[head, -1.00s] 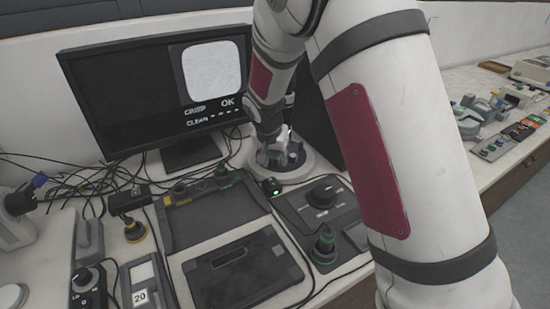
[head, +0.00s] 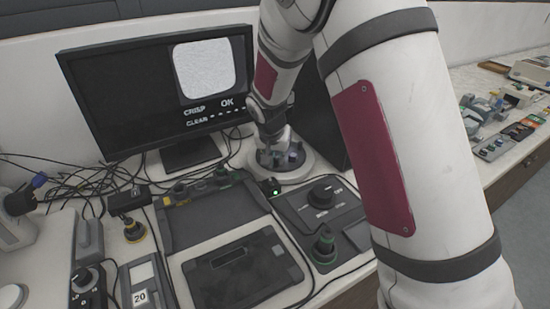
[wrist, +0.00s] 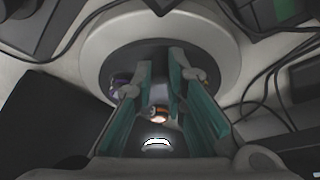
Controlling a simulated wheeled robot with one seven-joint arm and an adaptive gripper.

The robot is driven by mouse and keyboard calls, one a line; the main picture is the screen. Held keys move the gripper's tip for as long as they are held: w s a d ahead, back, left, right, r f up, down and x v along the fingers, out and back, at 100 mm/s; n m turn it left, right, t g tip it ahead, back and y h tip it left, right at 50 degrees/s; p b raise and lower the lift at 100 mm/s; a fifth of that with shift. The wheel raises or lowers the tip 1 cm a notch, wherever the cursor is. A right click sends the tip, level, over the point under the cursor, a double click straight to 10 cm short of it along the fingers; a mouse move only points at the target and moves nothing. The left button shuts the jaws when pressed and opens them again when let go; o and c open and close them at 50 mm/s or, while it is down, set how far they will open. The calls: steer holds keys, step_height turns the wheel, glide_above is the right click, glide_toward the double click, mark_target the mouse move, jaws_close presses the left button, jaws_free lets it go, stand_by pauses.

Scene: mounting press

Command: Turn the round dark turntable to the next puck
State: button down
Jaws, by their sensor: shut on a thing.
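The round dark turntable (wrist: 120,62) sits inside a pale round housing (wrist: 235,62), behind the control boxes in the head view. My gripper (wrist: 160,68) reaches down over the turntable, also seen in the head view (head: 278,150). Its two teal-padded fingers are close together over the disc's middle, shut on a dark part of the turntable that I can barely make out between the tips. A puck with an orange ring (wrist: 158,113) shows between the fingers, toward the palm. Other pucks show beside the fingers, partly hidden by them.
A monitor (head: 110,95) behind shows a pale rounded shape and the words CRISP, OK and CLEAN. A control box with a black knob (head: 322,194) and a dark tray (head: 205,222) stand in front. Cables (head: 80,185) lie at the left. My arm hides part of the right side.

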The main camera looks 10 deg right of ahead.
mark_target(298, 157)
steer(key=shift+s+d+n+y+p, duration=0.35)
steer(key=shift+d+n, duration=0.3)
steer(key=shift+n, duration=0.4)
steer(key=shift+s+d+n+y+p, duration=0.15)
steer(key=shift+d+n+y, duration=0.4)
steer(key=shift+n, duration=0.5)
steer(key=shift+w+d+n+y+p, duration=0.1)
steer(key=shift+d+n+y+p, duration=0.25)
steer(key=shift+d+n+p, duration=0.55)
steer(key=shift+w+d+n+y+p, duration=0.1)
steer(key=shift+d+n+y+p, duration=0.35)
steer(key=shift+n, duration=0.75)
steer(key=shift+w+d+n+y+p, duration=0.15)
steer(key=shift+d+n+p, duration=0.15)
steer(key=shift+n, duration=0.3)
steer(key=shift+w+d+n+y+p, duration=0.15)
steer(key=shift+d+n, duration=0.25)
steer(key=shift+n, duration=0.2)
steer(key=shift+w+d+n+g+y, duration=0.2)
steer(key=shift+w+d+n, duration=0.1)
steer(key=shift+n, duration=0.3)
steer(key=shift+w+d+n+g+y, duration=0.15)
steer(key=shift+d+n+g+y, duration=0.1)
steer(key=shift+n, duration=0.35)
steer(key=shift+d+n, duration=0.1)
steer(key=shift+n, duration=0.2)
steer(key=c, duration=1.6)
jaws_free()
steer(key=shift+w, duration=0.1)
steer(key=shift+r, duration=0.1)
